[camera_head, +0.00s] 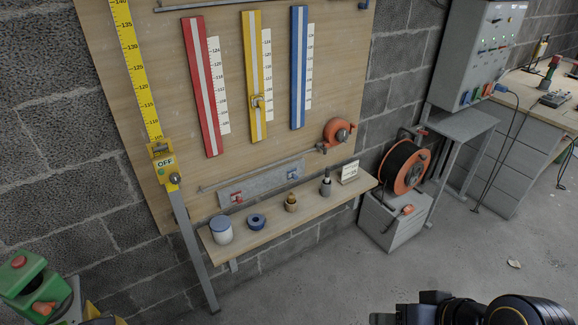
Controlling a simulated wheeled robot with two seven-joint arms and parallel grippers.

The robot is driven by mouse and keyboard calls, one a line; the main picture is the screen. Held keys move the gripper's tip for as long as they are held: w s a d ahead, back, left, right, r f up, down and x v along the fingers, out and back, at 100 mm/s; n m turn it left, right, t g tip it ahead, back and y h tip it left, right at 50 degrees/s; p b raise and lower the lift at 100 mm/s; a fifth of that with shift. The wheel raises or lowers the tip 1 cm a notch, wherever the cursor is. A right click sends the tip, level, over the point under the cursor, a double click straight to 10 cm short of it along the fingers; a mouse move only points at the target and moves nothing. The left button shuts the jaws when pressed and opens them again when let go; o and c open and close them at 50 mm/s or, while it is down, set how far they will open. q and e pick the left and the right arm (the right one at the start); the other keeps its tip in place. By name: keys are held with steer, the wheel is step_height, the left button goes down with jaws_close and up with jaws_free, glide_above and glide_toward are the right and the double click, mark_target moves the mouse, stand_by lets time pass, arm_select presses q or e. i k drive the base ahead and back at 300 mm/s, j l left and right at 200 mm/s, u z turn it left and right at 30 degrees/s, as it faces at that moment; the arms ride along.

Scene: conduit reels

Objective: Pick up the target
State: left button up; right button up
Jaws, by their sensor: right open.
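The task does not say which object is the target, and nothing in view is marked as one. My right gripper (384,318) is open at the bottom edge, partly cut off, well below and in front of the shelf. No object shows in it. My left gripper is out of view.
The wooden board (220,170) carries red, yellow and blue scale strips and an orange reel (339,131). A black-and-orange cable reel (403,167) stands on a grey box (385,224) at right. A green device (28,283) is at lower left. The floor's middle is clear.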

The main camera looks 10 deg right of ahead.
mark_target(258, 100)
steer(key=u, duration=0.3)
steer(key=i+l+u, duration=0.25)
steer(key=u, duration=0.25)
steer(key=i+l+u, duration=0.2)
steer(key=l+u, duration=0.25)
